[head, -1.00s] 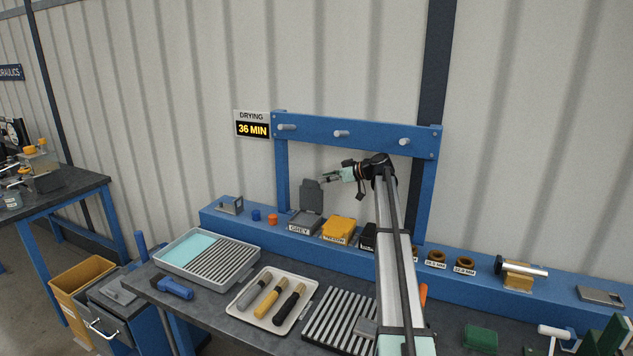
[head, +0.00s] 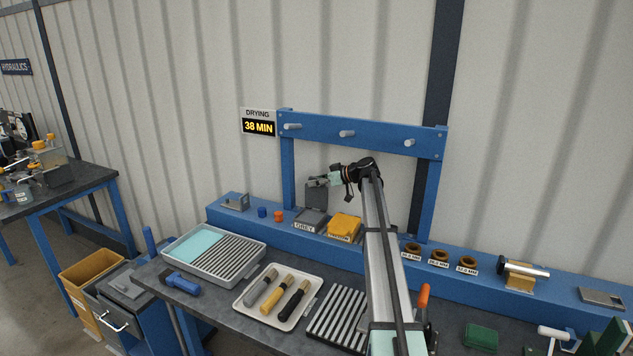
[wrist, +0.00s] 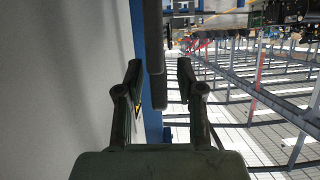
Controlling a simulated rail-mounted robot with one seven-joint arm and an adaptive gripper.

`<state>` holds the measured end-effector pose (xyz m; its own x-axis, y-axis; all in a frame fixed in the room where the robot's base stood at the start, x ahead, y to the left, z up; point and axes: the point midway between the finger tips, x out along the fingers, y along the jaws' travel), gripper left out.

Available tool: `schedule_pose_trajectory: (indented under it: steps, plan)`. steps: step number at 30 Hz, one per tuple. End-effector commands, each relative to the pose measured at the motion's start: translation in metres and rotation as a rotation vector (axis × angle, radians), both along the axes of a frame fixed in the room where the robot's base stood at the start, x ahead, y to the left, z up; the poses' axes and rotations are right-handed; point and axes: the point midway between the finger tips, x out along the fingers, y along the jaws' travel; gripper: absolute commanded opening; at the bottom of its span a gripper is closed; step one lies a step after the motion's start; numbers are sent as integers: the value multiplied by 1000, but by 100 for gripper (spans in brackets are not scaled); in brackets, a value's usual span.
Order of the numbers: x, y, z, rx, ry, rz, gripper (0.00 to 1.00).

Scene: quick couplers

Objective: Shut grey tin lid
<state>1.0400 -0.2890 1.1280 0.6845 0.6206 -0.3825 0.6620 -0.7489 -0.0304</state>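The grey tin (head: 310,219) stands on the blue shelf behind the bench, with a "GREY" label on its front. Its dark grey lid (head: 316,196) stands upright, open, at the tin's back edge. My gripper (head: 318,181) is at the upper part of the lid and overlaps it in the head view. In the wrist view my gripper (wrist: 158,72) has its fingers apart. A dark upright strip, which looks like the lid edge-on (wrist: 154,35), shows between them. I cannot tell whether a finger touches it.
A yellow tin (head: 344,224) stands right of the grey one. Blue and orange caps (head: 278,216) sit to its left. A blue frame with pegs (head: 346,133) rises behind. Trays (head: 277,296) lie on the bench in front. My arm hides part of the shelf further right.

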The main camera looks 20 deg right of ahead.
Motion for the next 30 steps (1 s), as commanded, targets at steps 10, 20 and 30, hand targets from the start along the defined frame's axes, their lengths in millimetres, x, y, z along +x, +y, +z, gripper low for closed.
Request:
schedule_pose_trajectory:
  steps: [10, 20, 30]
  plan:
    - [0, 0, 0, 0, 0, 0, 0]
    - [-4, 4, -3, -25, -24, 0, 0]
    - [-19, 19, -11, -147, -131, 0, 0]
